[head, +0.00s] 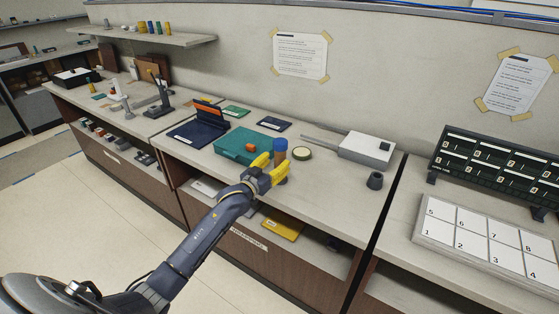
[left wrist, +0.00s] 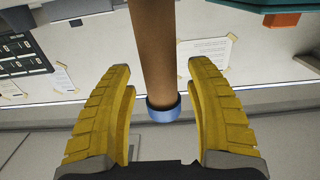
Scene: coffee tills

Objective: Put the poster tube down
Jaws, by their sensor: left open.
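The poster tube (head: 280,156) is a brown cylinder with a blue cap. In the head view it looks upright at the counter's front part, beside the teal box. My left gripper (head: 267,171) is open at the tube, and its yellow fingers hide part of it. In the left wrist view the tube (left wrist: 154,50) runs down from the top edge to its blue-capped end, in line with the gap between the spread fingers (left wrist: 164,115). Clear gaps show on both sides of the cap. The tube's contact with the counter is hidden. My right gripper is out of view.
On the counter (head: 335,205) are a teal box (head: 238,146), a round roll (head: 301,153), a grey-white device (head: 366,149) and a dark cup (head: 375,180). A yellow item (head: 283,224) lies on the shelf below. The counter's front right is clear.

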